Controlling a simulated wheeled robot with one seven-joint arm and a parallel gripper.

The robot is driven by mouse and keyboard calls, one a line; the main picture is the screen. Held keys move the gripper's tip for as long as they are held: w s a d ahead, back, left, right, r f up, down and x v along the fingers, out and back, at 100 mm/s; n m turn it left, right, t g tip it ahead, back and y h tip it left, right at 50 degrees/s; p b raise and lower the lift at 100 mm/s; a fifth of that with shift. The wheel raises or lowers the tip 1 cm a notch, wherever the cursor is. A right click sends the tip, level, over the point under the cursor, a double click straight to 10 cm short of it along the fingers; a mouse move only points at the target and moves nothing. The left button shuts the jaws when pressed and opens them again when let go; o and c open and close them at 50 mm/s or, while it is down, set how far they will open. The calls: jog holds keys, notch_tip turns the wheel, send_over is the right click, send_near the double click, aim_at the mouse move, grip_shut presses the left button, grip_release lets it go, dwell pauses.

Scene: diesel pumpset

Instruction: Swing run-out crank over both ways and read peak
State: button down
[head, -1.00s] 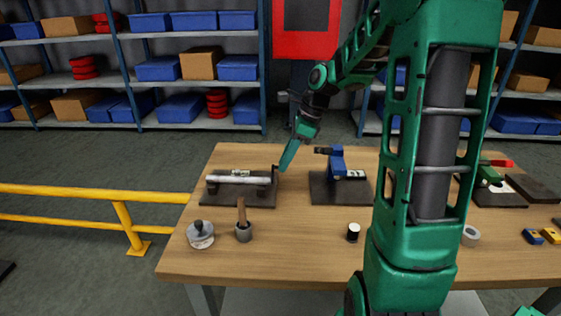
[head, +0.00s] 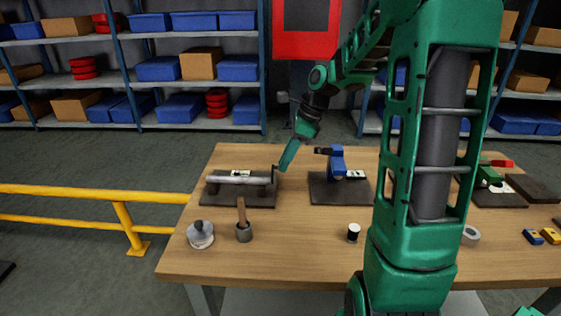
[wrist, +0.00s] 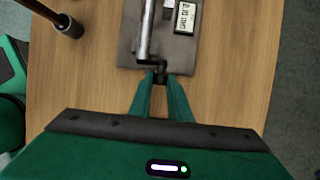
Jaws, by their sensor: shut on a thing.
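The run-out rig is a bright steel shaft (head: 225,180) lying across dark supports on a grey base plate (head: 237,199), at the table's left back. A dark crank (wrist: 158,72) is at the shaft's end nearest my gripper. My gripper (wrist: 159,80) is shut on the crank; its fingers partly hide it. In the head view my gripper (head: 280,167) comes down from the upper right to the shaft's right end. A small readout (wrist: 185,18) with dark characters sits beside the shaft; it also shows in the head view (head: 240,173). Its figures are too small to read surely.
A blue clamp-like fixture (head: 337,160) on a dark plate stands right of the rig. In front are a grey cup with a wooden handle (head: 241,215), a round lidded tin (head: 200,235) and a small dark-and-white cylinder (head: 353,232). A yellow rail (head: 90,190) is at left.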

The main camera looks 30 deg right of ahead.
jog(key=c, duration=1.7)
grip_release()
jog(key=shift+a, duration=0.1)
jog(key=shift+o, duration=0.2)
jog(key=v, duration=1)
jog(key=shift+r, duration=0.35)
